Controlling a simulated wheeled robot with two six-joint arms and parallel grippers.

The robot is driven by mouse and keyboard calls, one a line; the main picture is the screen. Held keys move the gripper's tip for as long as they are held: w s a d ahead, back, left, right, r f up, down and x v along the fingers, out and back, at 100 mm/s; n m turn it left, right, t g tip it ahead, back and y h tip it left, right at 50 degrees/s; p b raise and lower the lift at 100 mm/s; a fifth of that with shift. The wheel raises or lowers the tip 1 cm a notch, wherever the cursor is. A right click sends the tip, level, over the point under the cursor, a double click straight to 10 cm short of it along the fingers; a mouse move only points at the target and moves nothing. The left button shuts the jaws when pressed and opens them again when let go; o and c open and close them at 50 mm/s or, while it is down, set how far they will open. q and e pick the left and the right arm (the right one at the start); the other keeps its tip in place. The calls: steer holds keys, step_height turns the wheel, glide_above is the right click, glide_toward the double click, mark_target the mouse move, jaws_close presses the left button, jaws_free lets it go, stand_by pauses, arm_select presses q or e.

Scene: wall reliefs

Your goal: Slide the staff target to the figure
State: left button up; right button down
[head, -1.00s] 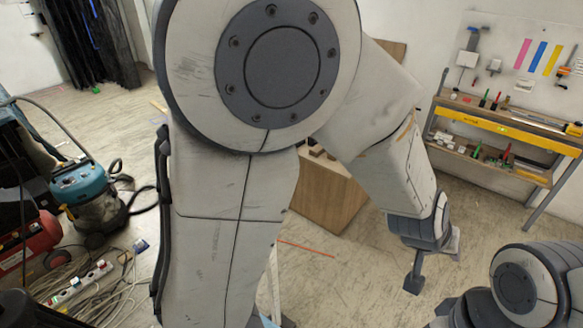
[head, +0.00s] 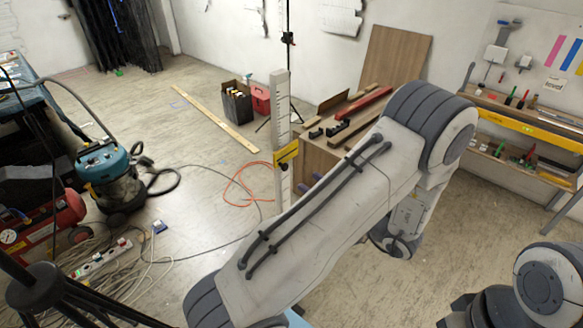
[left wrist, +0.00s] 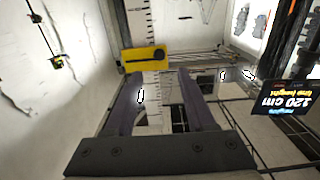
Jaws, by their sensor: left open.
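The white graduated staff (head: 281,105) stands upright in the middle of the head view, and its lower part is hidden behind my arm. A yellow target (head: 287,152) sits on it. In the left wrist view the staff (left wrist: 175,90) runs up between my fingers, and the yellow target (left wrist: 144,58) with a dark bar lies just past the fingertips. My left gripper (left wrist: 160,76) is open, with nothing clamped. In the head view it is mostly hidden behind my arm. A card reading 120 cm (left wrist: 290,97) shows upside down at the right of the wrist view.
A wooden cabinet (head: 318,160) with loose bars on top stands right of the staff. A teal vacuum (head: 108,170) and cables are at left, a workbench (head: 525,130) at right. An orange hose (head: 240,190) lies on the open floor. My right arm shows at lower right.

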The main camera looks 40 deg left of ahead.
mark_target(287, 166)
arm_select(q)
steer(key=a, duration=0.2)
steer(key=a+p, duration=0.1)
steer(key=a, duration=0.1)
steer(key=a+p, duration=0.1)
steer(key=a, duration=0.2)
steer(key=shift+w+r, duration=0.1)
steer(key=shift+w, duration=0.15)
steer(key=shift+a+p, duration=0.3)
steer(key=shift+a, duration=0.15)
steer(key=shift+w, duration=0.1)
jaws_close()
stand_by(0.6)
